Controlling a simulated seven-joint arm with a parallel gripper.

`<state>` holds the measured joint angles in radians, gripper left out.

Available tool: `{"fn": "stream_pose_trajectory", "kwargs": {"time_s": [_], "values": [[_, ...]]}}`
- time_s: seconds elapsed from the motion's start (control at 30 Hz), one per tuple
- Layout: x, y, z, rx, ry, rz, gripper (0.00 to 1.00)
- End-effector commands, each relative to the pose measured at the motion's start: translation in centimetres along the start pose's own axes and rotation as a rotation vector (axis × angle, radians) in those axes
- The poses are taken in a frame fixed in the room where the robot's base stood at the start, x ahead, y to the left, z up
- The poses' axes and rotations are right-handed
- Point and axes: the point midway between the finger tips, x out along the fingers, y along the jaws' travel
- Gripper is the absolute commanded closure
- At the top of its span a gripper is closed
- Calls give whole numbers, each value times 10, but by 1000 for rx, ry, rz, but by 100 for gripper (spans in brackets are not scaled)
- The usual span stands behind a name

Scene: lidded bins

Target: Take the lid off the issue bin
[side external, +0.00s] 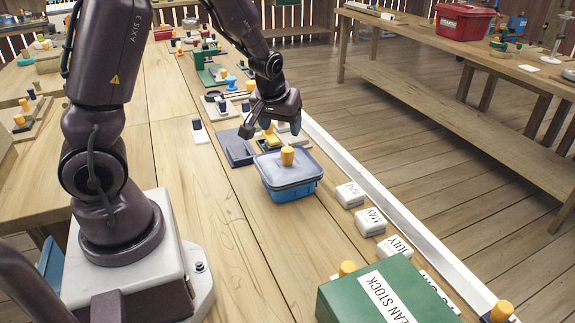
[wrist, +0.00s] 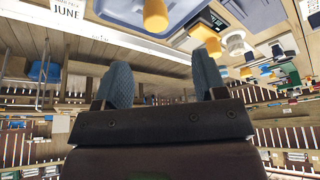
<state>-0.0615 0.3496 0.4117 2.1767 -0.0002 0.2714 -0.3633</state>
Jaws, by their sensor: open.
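A blue bin (side external: 290,192) stands on the bench with its grey-blue lid (side external: 268,165) on top. A yellow knob (side external: 287,156) stands up from the middle of the lid. No label on this bin is readable. My gripper (side external: 269,131) is open and empty, above the bench just behind the bin, apart from the knob. In the wrist view both fingers of my gripper (wrist: 161,62) are spread with nothing between them. The lid (wrist: 122,12) and its knob (wrist: 155,16) show at the top edge there, outside the fingers.
A green box (side external: 385,295) with a partly visible "STOCK" label stands at front right. White month blocks (side external: 350,194) line the right edge. A dark tray (side external: 234,148) lies left of my gripper. Bare planks (side external: 215,210) lie left of the bin.

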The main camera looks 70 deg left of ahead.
Motion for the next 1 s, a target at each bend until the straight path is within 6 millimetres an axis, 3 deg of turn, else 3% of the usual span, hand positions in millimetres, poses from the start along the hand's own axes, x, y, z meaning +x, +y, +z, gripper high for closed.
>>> {"fn": "stream_pose_trajectory", "kwargs": {"time_s": [0.1, 0.43, 0.7, 1.0], "values": [[23, -1, 1, -1, -5, -3, 35], [51, 1, 2, 2, -4, 0, 35], [88, 4, 5, 1, -3, -1, 35], [94, 4, 5, 3, -2, 2, 35]]}}
